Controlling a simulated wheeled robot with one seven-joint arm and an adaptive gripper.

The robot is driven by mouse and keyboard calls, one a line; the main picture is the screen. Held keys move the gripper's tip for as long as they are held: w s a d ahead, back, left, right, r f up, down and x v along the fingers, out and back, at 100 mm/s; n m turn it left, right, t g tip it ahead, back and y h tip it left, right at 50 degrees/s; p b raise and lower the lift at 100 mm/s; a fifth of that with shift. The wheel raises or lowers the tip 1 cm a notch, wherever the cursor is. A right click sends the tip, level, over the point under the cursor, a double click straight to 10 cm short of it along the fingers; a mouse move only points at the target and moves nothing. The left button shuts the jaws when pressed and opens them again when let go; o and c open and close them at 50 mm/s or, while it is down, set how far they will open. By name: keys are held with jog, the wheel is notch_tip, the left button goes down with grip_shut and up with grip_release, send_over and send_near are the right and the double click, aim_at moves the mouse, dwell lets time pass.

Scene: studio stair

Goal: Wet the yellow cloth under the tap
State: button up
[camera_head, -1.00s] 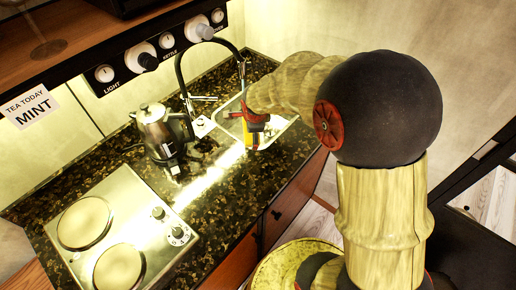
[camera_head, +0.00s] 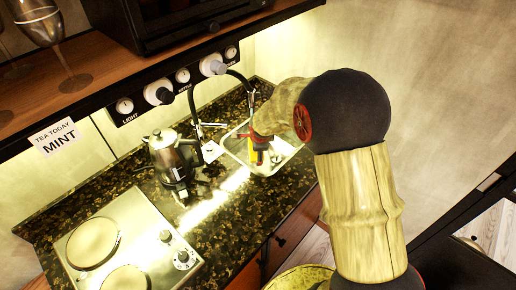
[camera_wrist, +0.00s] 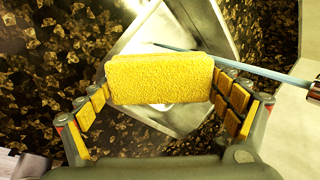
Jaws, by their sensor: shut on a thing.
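The yellow cloth (camera_wrist: 160,79) is a thick, sponge-like block in the wrist view. My gripper (camera_wrist: 160,92) is shut on it, with a finger at each of its short ends. In the head view my gripper (camera_head: 259,147) is over the sink (camera_head: 282,151), and a bit of the yellow cloth (camera_head: 254,157) shows below it. The sink also shows behind the cloth in the wrist view (camera_wrist: 205,30).
A metal kettle (camera_head: 166,158) stands on the dark speckled counter (camera_head: 222,228), left of the sink. A two-plate hob (camera_head: 130,245) is at the front left. A shelf with knobs (camera_head: 158,94) overhangs the back.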

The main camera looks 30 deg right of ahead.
jog(key=shift+w+d+f+p, duration=0.1)
jog(key=shift+w+d+p, duration=0.1)
jog(key=shift+w+p, duration=0.3)
jog(key=shift+w+d+f+p, duration=0.1)
jog(key=shift+w+d+p, duration=0.1)
jog(key=shift+w, duration=0.5)
jog(key=shift+w+d+f+p, duration=0.15)
jog(key=shift+w+p, duration=0.2)
jog(key=shift+w, duration=0.25)
jog(key=shift+w+d+f+b, duration=0.2)
jog(key=shift+w+b, duration=0.1)
jog(key=shift+w, duration=0.1)
jog(key=shift+w+d+f+b, duration=0.15)
jog(key=shift+w+d+b, duration=0.1)
jog(key=shift+w, duration=0.45)
jog(key=shift+w+d+f+b, duration=0.1)
jog(key=shift+w+b, duration=0.1)
jog(key=shift+w, duration=0.5)
jog(key=shift+s, duration=0.1)
jog(key=shift+s+a+b, duration=0.4)
jog(key=shift+s+b, duration=0.45)
jog(key=shift+s, duration=0.4)
jog(key=shift+s+a+b, duration=0.35)
jog(key=shift+s+b, duration=0.45)
jog(key=shift+s, duration=0.45)
jog(key=shift+s+a+b, duration=0.4)
jog(key=shift+s+b, duration=0.45)
jog(key=shift+s, duration=0.4)
jog(key=shift+r, duration=0.15)
